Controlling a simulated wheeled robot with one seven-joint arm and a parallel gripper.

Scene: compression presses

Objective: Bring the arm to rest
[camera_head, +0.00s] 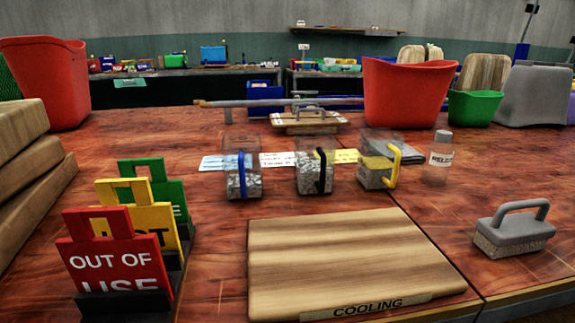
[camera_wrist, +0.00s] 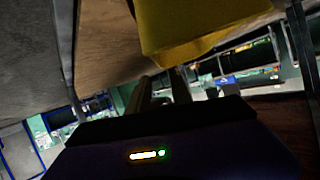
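My gripper (camera_wrist: 163,88) shows only in the wrist view. Its dark body fills the lower part of that picture, with two narrow dark fingers pointing away from the camera. They sit close together near the middle, and I cannot tell whether they are open or shut. I see no object held between them. A yellow surface (camera_wrist: 200,32) hangs into the top of the wrist view, just beyond the fingers. Whether it touches them is unclear. In the head view neither my arm nor my gripper is visible.
The wooden table holds a COOLING board (camera_head: 350,262), a grey-handled brush-like block (camera_head: 514,232), three clear handled containers of grey material, and a bottle (camera_head: 438,160). Red, yellow and green signs (camera_head: 112,250) stand at left. A red bin (camera_head: 405,92) stands behind.

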